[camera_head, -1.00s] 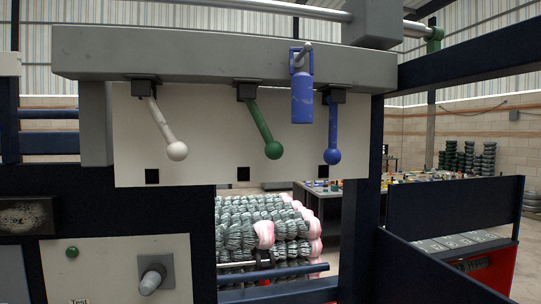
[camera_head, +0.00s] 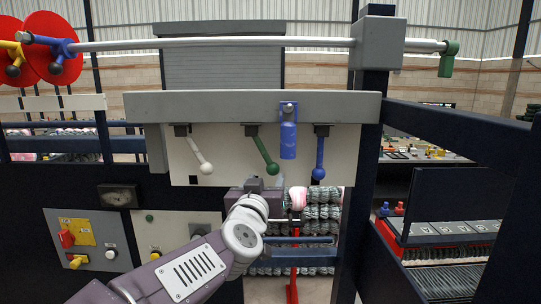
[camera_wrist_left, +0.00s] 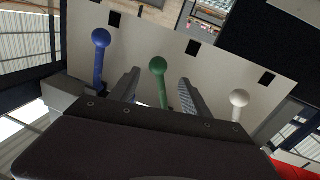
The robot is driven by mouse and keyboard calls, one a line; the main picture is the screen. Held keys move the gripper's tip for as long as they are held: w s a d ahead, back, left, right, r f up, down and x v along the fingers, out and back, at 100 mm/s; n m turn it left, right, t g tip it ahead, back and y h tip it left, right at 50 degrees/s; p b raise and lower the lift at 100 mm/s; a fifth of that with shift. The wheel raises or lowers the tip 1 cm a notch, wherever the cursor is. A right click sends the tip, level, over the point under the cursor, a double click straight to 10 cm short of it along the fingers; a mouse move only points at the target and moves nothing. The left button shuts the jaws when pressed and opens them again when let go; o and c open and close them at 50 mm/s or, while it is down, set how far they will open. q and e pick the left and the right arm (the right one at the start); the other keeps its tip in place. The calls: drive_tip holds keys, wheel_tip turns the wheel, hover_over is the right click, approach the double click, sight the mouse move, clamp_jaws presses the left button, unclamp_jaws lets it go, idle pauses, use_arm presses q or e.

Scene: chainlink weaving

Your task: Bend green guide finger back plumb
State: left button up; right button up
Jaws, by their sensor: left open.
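The green guide finger (camera_head: 262,151) hangs from a dark bracket on the pale panel, tilted with its ball end down to the right. The white finger (camera_head: 199,152) to its left tilts the same way. The blue finger (camera_head: 319,156) on the right hangs nearly plumb. My left gripper (camera_head: 254,184) is just below the green finger in the head view, its fingertips hard to make out there. In the left wrist view the open jaws (camera_wrist_left: 157,90) stand one on each side of the green finger (camera_wrist_left: 160,88), with gaps on both sides. My right gripper is not in view.
A blue cylinder (camera_head: 288,139) hangs on the grey beam (camera_head: 220,106) between the green and blue fingers. Dark square marks sit along the panel (camera_head: 230,165) below the fingers. A dark post (camera_head: 366,150) stands at the right. Wire rolls (camera_head: 322,215) lie behind, below the panel.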

sight(272, 171)
use_arm(q)
drive_tip(key=w, duration=0.2)
drive_tip(key=w+d+p, duration=0.1)
drive_tip(key=w+d, duration=0.1)
drive_tip(key=w, duration=0.1)
drive_tip(key=shift+w+d+r+p, duration=0.2)
drive_tip(key=shift+w+r+p, duration=0.1)
drive_tip(key=w, duration=0.3)
drive_tip(key=shift+w+a+f, duration=0.25)
drive_tip(key=shift+a+f, duration=0.15)
drive_tip(key=shift+a, duration=0.15)
drive_tip(key=shift+s+r, duration=0.1)
drive_tip(key=shift+s, duration=0.15)
drive_tip(key=shift+s+d, duration=0.15)
drive_tip(key=shift+d, duration=0.05)
drive_tip(key=c, duration=0.3)
drive_tip(key=shift+d, duration=0.15)
drive_tip(key=c, duration=0.6)
clamp_jaws()
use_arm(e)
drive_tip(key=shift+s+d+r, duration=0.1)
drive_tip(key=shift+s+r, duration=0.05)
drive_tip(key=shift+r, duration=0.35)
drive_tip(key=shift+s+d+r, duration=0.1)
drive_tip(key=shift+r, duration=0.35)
